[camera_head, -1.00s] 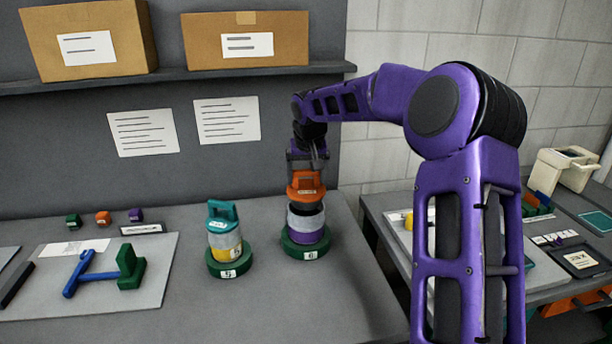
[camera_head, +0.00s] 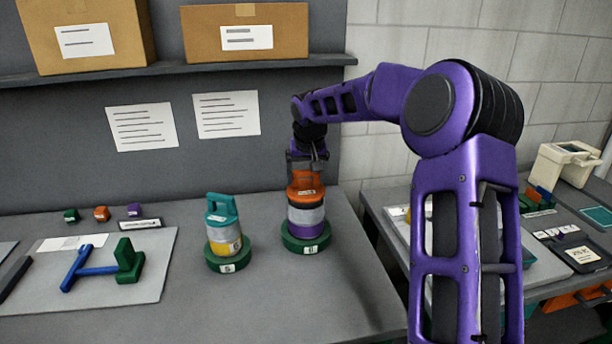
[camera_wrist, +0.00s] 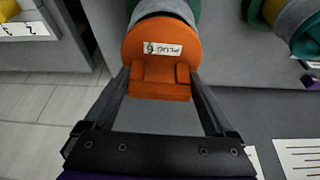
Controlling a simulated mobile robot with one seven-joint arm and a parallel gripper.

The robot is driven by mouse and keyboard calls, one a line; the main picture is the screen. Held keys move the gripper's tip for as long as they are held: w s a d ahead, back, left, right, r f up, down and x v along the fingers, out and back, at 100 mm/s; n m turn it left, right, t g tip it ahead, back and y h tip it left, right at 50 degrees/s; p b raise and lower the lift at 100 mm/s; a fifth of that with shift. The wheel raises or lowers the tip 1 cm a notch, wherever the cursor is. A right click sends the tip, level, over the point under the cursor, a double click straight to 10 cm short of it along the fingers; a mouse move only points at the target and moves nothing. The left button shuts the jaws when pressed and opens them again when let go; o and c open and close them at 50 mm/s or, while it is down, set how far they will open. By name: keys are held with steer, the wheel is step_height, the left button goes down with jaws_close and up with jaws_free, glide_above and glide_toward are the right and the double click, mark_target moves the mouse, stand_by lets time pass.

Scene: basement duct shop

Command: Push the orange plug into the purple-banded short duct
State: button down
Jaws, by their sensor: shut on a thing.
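The orange plug (camera_head: 305,187) sits at the mouth of the purple-banded short duct (camera_head: 306,216), its lower part hidden inside the duct or behind its rim. The duct stands upright in a green round base (camera_head: 306,242). My gripper (camera_head: 305,165) is above, shut on the plug's handle. In the wrist view my gripper (camera_wrist: 160,88) has its fingers on both sides of the orange plug's handle (camera_wrist: 160,80); a labelled orange disc and grey duct wall (camera_wrist: 165,10) show beyond it.
A yellow-banded duct (camera_head: 224,244) with a teal plug (camera_head: 221,207) stands in another green base to the left. A grey board (camera_head: 100,290) holds a blue tool and a green block. Boxes sit on the shelf behind. The front bench top is clear.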

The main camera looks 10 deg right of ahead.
steer(key=shift+f+b, duration=0.65)
steer(key=shift+f, duration=0.4)
jaws_free()
steer(key=p+v, duration=0.1)
steer(key=v, duration=1.6)
steer(key=shift+r, duration=0.2)
